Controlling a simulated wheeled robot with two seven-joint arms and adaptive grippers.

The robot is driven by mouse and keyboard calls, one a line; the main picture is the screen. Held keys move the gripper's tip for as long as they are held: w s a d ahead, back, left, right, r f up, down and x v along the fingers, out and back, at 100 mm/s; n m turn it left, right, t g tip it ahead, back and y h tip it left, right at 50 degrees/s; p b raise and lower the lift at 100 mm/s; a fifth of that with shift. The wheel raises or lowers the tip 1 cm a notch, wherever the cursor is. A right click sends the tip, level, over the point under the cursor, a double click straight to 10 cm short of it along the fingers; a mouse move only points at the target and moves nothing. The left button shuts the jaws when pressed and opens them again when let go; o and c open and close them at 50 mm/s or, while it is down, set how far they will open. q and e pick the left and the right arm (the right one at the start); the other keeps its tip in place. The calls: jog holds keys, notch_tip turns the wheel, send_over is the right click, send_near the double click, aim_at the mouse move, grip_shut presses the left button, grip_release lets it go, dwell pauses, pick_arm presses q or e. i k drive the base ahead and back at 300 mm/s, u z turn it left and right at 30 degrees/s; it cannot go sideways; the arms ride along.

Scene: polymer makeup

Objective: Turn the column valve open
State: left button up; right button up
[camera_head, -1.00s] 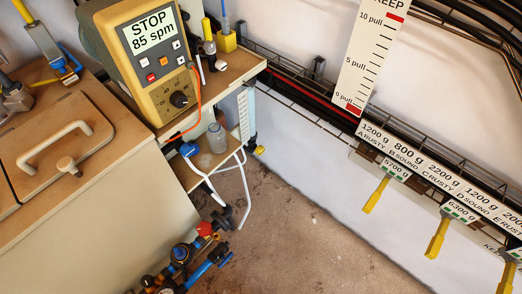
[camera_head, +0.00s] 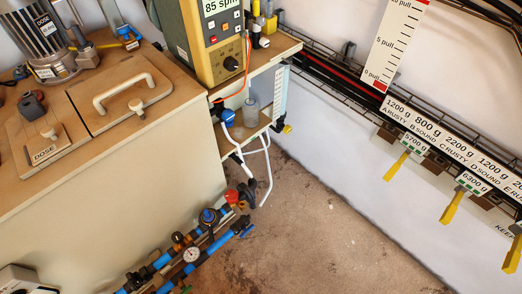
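No part is clearly marked as the column valve. A narrow clear column with scale marks (camera_head: 280,92) stands upright at the right end of the bench shelf. A small yellow-and-dark fitting (camera_head: 286,129) sits at its foot; its open or shut position is too small to tell. A blue-capped fitting (camera_head: 227,117) is on the white tubing left of it. Neither of my grippers is in view.
A yellow pump box (camera_head: 228,62) reading 85 spm stands on the bench. A wooden lid with a white handle (camera_head: 126,92) covers the cabinet at left. Yellow-handled tags (camera_head: 396,166) hang along the right wall. The brown floor (camera_head: 330,235) is clear in the middle.

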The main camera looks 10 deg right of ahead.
aim_at(287, 129)
jog(key=u, duration=0.35)
jog(key=k, duration=0.8)
jog(key=z, duration=0.5)
jog(key=i, duration=0.65)
jog(key=z, duration=0.55)
jog(key=i, duration=1.4)
jog(key=u, duration=0.65)
